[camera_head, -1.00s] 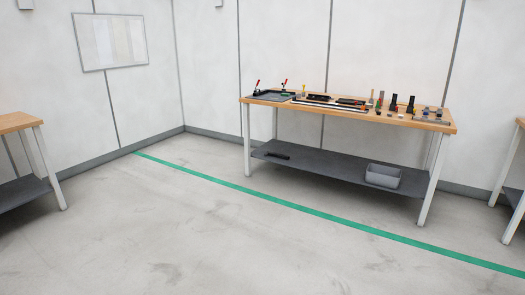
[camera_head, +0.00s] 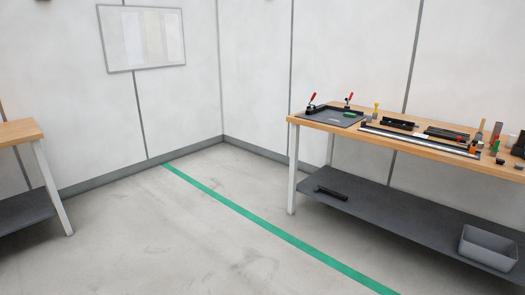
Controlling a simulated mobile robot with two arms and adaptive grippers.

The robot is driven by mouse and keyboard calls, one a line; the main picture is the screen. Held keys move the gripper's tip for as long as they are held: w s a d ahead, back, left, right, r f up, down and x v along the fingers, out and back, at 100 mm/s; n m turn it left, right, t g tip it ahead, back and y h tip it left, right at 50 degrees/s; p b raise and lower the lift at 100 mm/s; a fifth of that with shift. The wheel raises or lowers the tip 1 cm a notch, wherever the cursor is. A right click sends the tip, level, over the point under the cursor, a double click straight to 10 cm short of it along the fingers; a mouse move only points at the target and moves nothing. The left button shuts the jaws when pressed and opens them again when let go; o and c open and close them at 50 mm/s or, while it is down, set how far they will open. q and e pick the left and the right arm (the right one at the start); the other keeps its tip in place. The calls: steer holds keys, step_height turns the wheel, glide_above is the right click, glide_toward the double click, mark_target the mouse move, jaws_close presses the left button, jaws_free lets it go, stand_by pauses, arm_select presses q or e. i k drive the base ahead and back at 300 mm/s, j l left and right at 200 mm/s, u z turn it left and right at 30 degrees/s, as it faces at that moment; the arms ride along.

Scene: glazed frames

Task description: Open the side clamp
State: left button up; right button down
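Two toggle clamps with red handles stand on a dark grey plate (camera_head: 335,120) at the left end of the wooden workbench (camera_head: 300,121). The left clamp (camera_head: 311,103) is at the plate's left edge, the other clamp (camera_head: 348,101) at its back. Both red handles point upward. A small green piece (camera_head: 349,115) lies on the plate. I cannot tell at this distance which one is the side clamp or how its arm sits. Neither of my grippers is in view.
Black parts (camera_head: 398,124), a long rail (camera_head: 420,140) and several small tools fill the rest of the benchtop. The lower shelf (camera_head: 390,205) holds a grey bin (camera_head: 488,248). Another table (camera_head: 18,133) stands at left. The floor with a green line (camera_head: 250,217) is clear.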

mark_target(313, 97)
steer(key=i, duration=1.35)
steer(key=i+j+z, duration=0.15)
steer(key=i, duration=1.2)
steer(key=i+l+u, duration=0.1)
steer(key=i, duration=0.35)
steer(key=i+l+u, duration=0.1)
steer(key=i+l, duration=0.15)
steer(key=i, duration=0.2)
steer(key=i+l+u, duration=0.15)
steer(key=i, duration=0.3)
steer(key=l, duration=0.1)
